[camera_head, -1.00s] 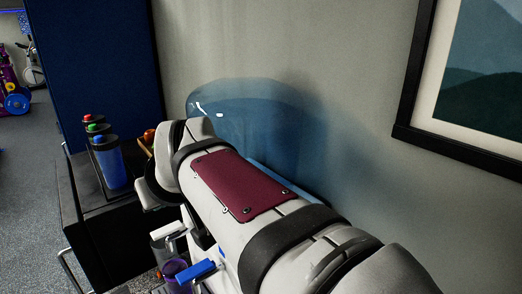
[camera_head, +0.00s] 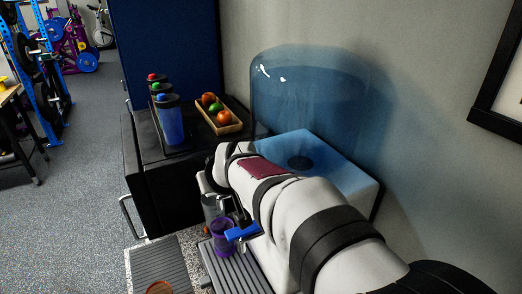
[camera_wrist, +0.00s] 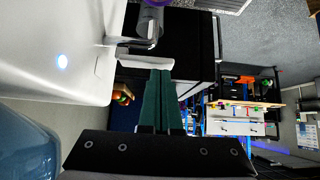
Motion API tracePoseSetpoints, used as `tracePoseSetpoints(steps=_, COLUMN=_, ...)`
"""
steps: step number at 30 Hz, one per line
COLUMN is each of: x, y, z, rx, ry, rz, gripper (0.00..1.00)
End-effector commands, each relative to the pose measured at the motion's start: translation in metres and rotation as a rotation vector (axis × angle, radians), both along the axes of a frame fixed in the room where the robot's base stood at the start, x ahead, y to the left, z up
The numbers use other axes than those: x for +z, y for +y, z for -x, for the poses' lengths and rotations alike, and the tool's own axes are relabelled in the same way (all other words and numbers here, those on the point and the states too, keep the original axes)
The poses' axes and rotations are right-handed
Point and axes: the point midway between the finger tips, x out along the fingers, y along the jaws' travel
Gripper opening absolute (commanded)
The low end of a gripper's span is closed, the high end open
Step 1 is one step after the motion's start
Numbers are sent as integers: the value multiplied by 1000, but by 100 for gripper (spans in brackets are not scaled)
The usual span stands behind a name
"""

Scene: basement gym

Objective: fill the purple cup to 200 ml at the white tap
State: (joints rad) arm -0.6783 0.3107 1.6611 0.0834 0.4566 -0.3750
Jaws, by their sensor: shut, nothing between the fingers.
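The purple cup (camera_head: 222,240) stands at the front of the white dispenser (camera_head: 345,178), partly behind the blue tap lever (camera_head: 242,232). Its water level cannot be read. My arm hides the white tap in the head view.
The blue water bottle (camera_head: 305,95) tops the dispenser. A black cabinet to the left holds several bottles (camera_head: 171,120) and a wooden fruit tray (camera_head: 228,129). A ridged drip tray (camera_head: 232,270) lies below the taps. Open floor (camera_head: 65,210) lies at the left.

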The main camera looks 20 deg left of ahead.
Motion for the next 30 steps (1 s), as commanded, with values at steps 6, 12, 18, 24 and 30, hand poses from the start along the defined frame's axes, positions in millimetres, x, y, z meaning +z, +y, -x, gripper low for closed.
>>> tracePoseSetpoints(steps=6, x=-5, y=1, z=1, rx=1, ry=0, rz=1, gripper=0)
tracePoseSetpoints(steps=12, x=-12, y=2, z=2, rx=0, ry=0, rz=0, gripper=0)
tracePoseSetpoints(steps=18, x=-12, y=2, z=2, rx=0, ry=1, rz=1, gripper=0)
tracePoseSetpoints(steps=24, x=-12, y=2, z=2, rx=0, ry=1, rz=1, gripper=0)
tracePoseSetpoints(steps=30, x=-12, y=2, z=2, rx=0, ry=1, rz=1, gripper=0)
